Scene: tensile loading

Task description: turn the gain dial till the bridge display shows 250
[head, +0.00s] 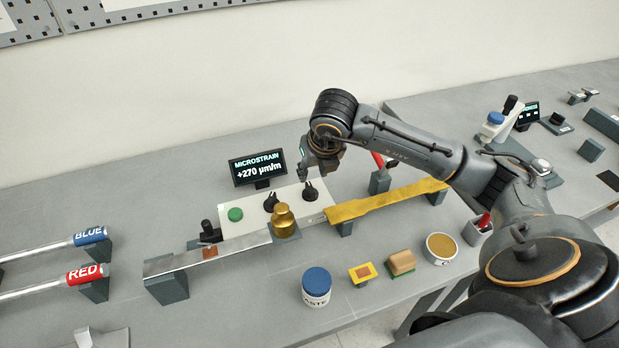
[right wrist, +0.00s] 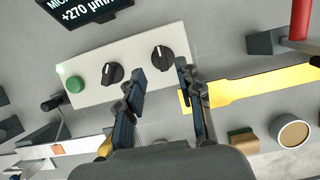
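The bridge display (head: 258,167) reads "MICROSTRAIN +270 µm/m"; part of it shows in the right wrist view (right wrist: 85,12). A white panel (head: 252,217) in front of it carries two black dials, a left dial (head: 271,203) and a right dial (head: 310,191). No label tells me which is the gain dial. Both show in the right wrist view, the left dial (right wrist: 113,73) and the right dial (right wrist: 162,58). My right gripper (right wrist: 160,78) is open and empty, its fingertips above the panel near the right dial, apparently not touching it. My left gripper is not in view.
A green button (head: 235,214) is on the panel's left. A brass weight (head: 284,222) stands on a metal beam (head: 220,252) in front. A yellow bar (head: 385,201) lies to the right. A blue-lidded jar (head: 316,286) and small blocks stand at the front.

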